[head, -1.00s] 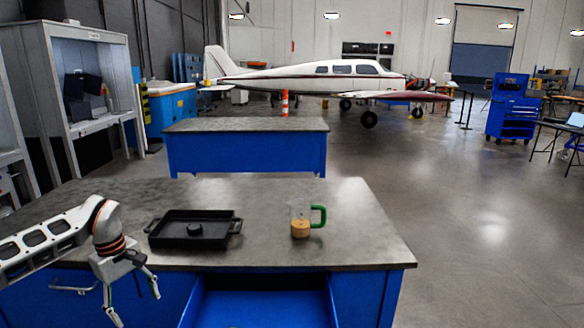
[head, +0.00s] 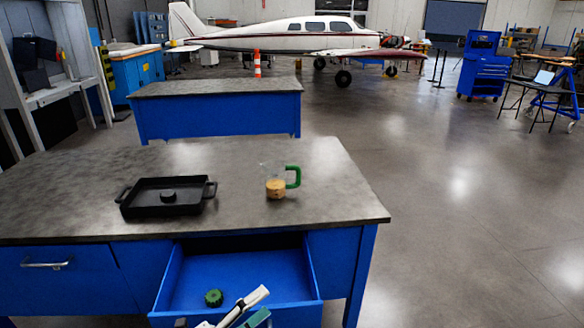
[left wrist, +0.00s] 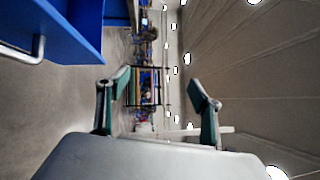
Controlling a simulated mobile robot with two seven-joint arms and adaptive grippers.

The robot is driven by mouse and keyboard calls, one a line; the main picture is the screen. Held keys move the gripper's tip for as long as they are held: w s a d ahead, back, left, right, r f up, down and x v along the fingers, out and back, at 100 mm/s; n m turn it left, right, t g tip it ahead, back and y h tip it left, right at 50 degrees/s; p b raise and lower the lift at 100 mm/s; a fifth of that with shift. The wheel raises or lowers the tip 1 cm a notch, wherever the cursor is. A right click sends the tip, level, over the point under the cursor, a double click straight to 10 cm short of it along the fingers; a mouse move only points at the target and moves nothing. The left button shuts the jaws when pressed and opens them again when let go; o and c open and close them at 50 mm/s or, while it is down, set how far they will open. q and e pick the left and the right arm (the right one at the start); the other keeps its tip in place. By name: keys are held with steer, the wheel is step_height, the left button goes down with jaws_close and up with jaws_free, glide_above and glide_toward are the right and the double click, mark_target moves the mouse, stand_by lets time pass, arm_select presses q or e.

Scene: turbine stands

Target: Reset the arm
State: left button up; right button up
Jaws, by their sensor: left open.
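My left gripper (head: 258,304) shows at the bottom edge of the head view, in front of the open blue drawer (head: 312,270). Only its white and teal fingers show there; the rest of the arm is out of frame. In the left wrist view the two fingers of the gripper (left wrist: 162,86) stand wide apart with nothing between them. My right gripper is in neither view.
The workbench (head: 70,195) holds a black tray-like pan (head: 150,208) and a clear mug with a green handle (head: 293,177). A small green round object (head: 213,297) lies in the drawer. Open floor lies to the right.

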arm_select(q)
steer(key=s+a+f+n+g+y, duration=0.1)
steer(key=s+a+f+n+y, duration=0.5)
steer(key=f+n, duration=0.5)
steer(key=s+a+f+n+g+y, duration=0.1)
steer(key=s+a+f+n+y, duration=0.5)
steer(key=s+f+n, duration=0.5)
steer(key=a+n, duration=0.2)
steer(key=n, duration=0.1)
steer(key=shift+s+a+f, duration=0.25)
steer(key=shift+a+f, duration=0.15)
